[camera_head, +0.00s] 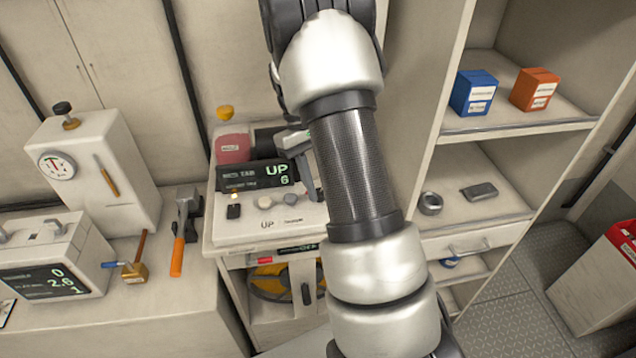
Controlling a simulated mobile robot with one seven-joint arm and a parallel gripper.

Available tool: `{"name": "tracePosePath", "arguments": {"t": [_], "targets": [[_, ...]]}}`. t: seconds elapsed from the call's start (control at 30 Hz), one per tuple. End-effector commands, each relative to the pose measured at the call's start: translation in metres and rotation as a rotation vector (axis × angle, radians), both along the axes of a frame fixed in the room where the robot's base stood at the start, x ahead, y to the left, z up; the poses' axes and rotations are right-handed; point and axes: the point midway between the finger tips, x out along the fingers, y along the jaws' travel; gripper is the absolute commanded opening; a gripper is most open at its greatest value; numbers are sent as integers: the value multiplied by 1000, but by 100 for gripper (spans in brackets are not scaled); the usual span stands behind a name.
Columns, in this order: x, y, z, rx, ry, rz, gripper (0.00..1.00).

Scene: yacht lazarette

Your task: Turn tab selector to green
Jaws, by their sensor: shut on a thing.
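The control box (262,224) stands on the bench, partly behind my arm. Its dark display (256,175) reads "TAB", "UP" and "6" in green. My gripper (308,178) is at the right side of this box, mostly hidden by my arm, and is shut on a control there. I cannot tell which control it is or which colour it points to.
A red container (233,146) stands behind the display. Shelves at right hold a blue box (474,92) and an orange box (535,90).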

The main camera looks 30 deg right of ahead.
Motion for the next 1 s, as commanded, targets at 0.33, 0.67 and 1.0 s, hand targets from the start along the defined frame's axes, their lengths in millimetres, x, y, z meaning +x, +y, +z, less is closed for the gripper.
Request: {"name": "tracePosePath", "arguments": {"t": [0.33,0.67,1.0], "targets": [[0,0,0,0,-1,-4,2],[0,0,0,0,-1,-3,43],[2,0,28,-1,-7,-2,43]]}}
